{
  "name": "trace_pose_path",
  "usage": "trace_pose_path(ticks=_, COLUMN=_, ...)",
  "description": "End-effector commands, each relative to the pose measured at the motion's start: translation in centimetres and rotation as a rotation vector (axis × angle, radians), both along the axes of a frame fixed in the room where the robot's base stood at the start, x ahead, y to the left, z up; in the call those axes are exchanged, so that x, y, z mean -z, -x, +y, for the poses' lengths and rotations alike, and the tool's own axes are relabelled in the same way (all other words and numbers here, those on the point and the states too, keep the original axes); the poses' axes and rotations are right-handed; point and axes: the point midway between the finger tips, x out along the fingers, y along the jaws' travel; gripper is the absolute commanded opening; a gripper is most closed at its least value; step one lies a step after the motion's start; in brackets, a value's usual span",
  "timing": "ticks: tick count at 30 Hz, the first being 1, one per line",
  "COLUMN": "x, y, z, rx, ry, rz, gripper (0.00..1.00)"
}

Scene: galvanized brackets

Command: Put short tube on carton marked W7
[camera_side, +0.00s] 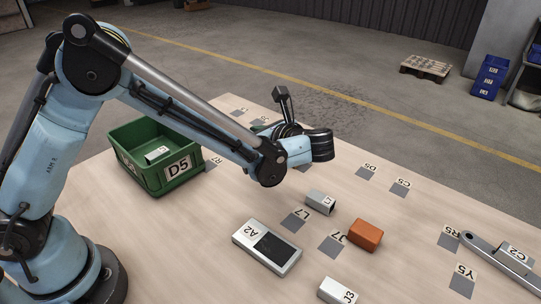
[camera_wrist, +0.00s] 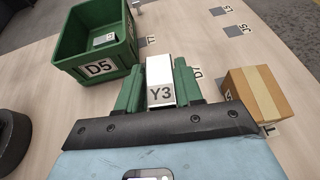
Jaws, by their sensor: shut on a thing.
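A short pale box-shaped piece marked Y3 (camera_wrist: 159,72), which looks like a short tube, is between the green fingers of my gripper (camera_wrist: 158,84) in the wrist view. The fingers are shut on its two sides. A brown cardboard carton (camera_wrist: 253,90) stands to the right of the gripper, apart from it, with clear tape on top. In the side view my arm hides the held piece and I cannot make out the carton.
A green bin marked D5 (camera_side: 155,170) with a small pale piece inside stands at the left. A flat A2 part (camera_side: 267,247), an orange block (camera_side: 365,235), small pale blocks (camera_side: 320,202) and a long bar (camera_side: 500,260) lie on the table. Several labelled grey squares are bare.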

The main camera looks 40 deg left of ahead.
Motion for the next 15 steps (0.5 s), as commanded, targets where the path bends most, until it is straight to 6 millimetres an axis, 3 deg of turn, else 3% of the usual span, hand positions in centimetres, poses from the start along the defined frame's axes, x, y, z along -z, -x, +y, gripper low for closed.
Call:
trace_pose_path(ticks=9, x=-3.9, y=-4.5, z=-6.1, rx=0.396, ry=0.012, rz=0.001, gripper=0.04)
trace_pose_path(ticks=15, x=-6.0, y=-6.4, z=-9.9, rx=0.614, ry=0.002, rz=0.001, gripper=0.04)
